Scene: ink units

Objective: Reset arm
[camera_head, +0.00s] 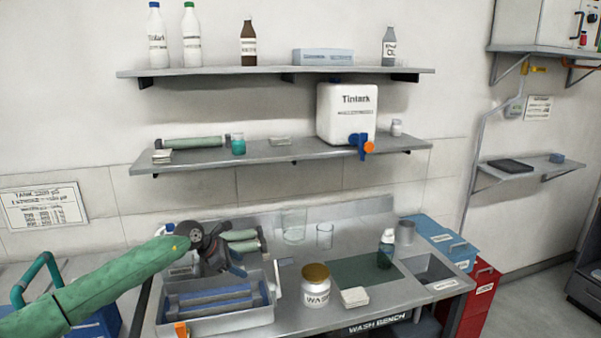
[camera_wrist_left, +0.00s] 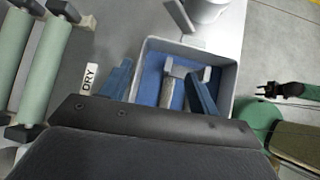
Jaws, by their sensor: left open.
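My left arm, in a green sleeve, comes in from the left in the head view. Its dark gripper (camera_head: 236,262) is over the back of the grey tray (camera_head: 262,316) on the bench. In the left wrist view the two blue fingers of the gripper (camera_wrist_left: 160,88) stand apart and open. A container with grey walls (camera_wrist_left: 229,78) and a blue inside lies beyond them. A grey piece (camera_wrist_left: 173,92) shows between the fingers; I cannot tell whether it touches them.
Green rollers (camera_head: 243,246) lie behind the gripper and also show in the left wrist view (camera_wrist_left: 46,72). Shelves (camera_head: 285,151) run above.

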